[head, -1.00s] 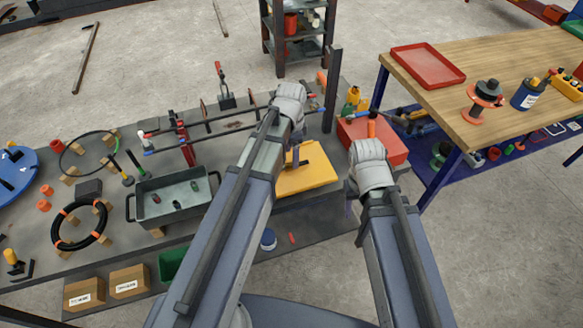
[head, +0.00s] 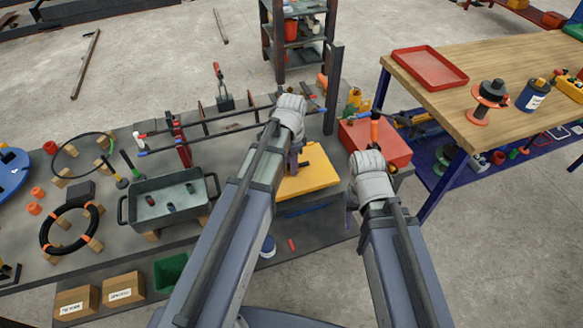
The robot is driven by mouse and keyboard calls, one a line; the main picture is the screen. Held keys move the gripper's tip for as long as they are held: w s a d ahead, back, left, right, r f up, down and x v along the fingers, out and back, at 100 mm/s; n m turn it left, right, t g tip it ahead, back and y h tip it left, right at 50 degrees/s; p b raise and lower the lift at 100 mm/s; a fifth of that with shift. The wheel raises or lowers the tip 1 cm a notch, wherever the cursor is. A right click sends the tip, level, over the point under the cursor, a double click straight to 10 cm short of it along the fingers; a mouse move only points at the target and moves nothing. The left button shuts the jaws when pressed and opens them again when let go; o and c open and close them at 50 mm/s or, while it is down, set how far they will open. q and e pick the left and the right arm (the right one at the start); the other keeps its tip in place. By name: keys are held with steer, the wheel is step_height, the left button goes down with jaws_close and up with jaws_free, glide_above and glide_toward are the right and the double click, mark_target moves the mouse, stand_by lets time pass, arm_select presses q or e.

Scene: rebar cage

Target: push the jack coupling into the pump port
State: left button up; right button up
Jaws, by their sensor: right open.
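My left gripper (head: 294,160) points down over the left part of a yellow block (head: 316,176) on the dark bench. My arm hides most of it, so its jaws and anything in them cannot be made out. My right gripper (head: 350,221) is open, pointing down at the bench's right end, in front of a red box (head: 391,149); the wrist covers most of it. An orange upright part (head: 375,126) stands at the red box. I cannot make out which part is the jack coupling or the pump port. Small coloured-ring fittings (head: 171,207) lie in a grey tray (head: 140,215).
A long bar rack (head: 222,132) runs along the back of the dark bench, beside a dark post (head: 333,90). A black hose ring (head: 47,238) lies at left. A wooden table (head: 510,62) with a red tray (head: 429,66) stands at right. Open floor lies in front.

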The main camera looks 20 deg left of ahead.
arm_select(q)
jaws_close()
stand_by(0.4)
